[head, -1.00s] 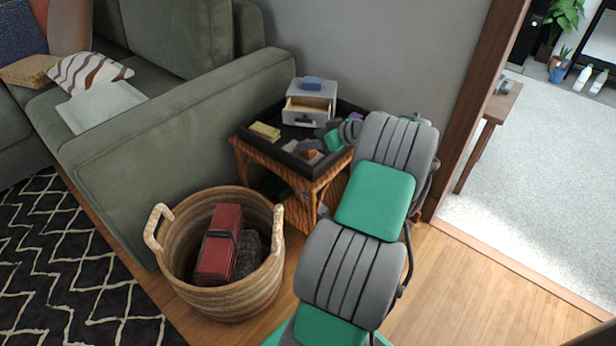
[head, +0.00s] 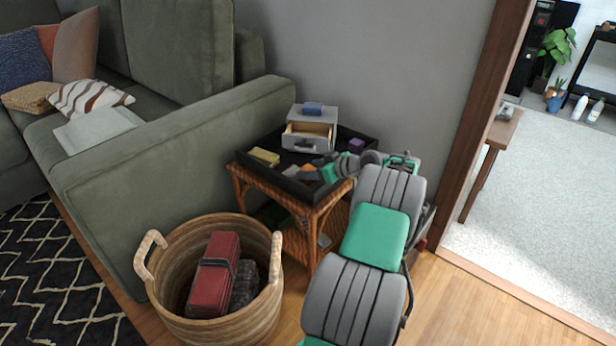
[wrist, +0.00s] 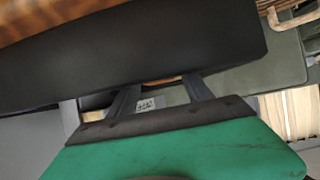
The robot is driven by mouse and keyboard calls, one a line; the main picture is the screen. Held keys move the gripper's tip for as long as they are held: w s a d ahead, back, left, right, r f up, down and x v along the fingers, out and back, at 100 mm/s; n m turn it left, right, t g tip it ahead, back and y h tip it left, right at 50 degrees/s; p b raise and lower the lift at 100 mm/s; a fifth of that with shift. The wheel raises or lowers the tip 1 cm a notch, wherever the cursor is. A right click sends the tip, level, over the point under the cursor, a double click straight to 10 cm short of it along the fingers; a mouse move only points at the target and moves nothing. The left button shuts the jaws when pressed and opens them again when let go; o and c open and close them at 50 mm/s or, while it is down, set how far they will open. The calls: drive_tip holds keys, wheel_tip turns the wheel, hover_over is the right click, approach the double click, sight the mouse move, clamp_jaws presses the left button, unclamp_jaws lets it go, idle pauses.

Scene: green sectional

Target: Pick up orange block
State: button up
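The orange block (head: 308,167) shows as a small patch in the black tray (head: 262,176) on the wicker side table (head: 300,214), in the head view. My gripper (head: 314,170) reaches into the tray from the right and is right at the block, partly covering it. In the wrist view my two dark fingers (wrist: 161,92) are apart. A thin orange-brown sliver shows between them near their tips. A wide black band cuts off the view of the tips, so I cannot tell whether they touch the block.
A small grey drawer box (head: 310,130) with its drawer open and a blue item (head: 313,107) on top stands at the tray's back. A yellow block (head: 264,157) and a purple block (head: 356,145) are also in the tray. A wicker basket (head: 170,252) stands in front; the sofa (head: 185,140) is left.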

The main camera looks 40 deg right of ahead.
clamp_jaws()
idle(0.4)
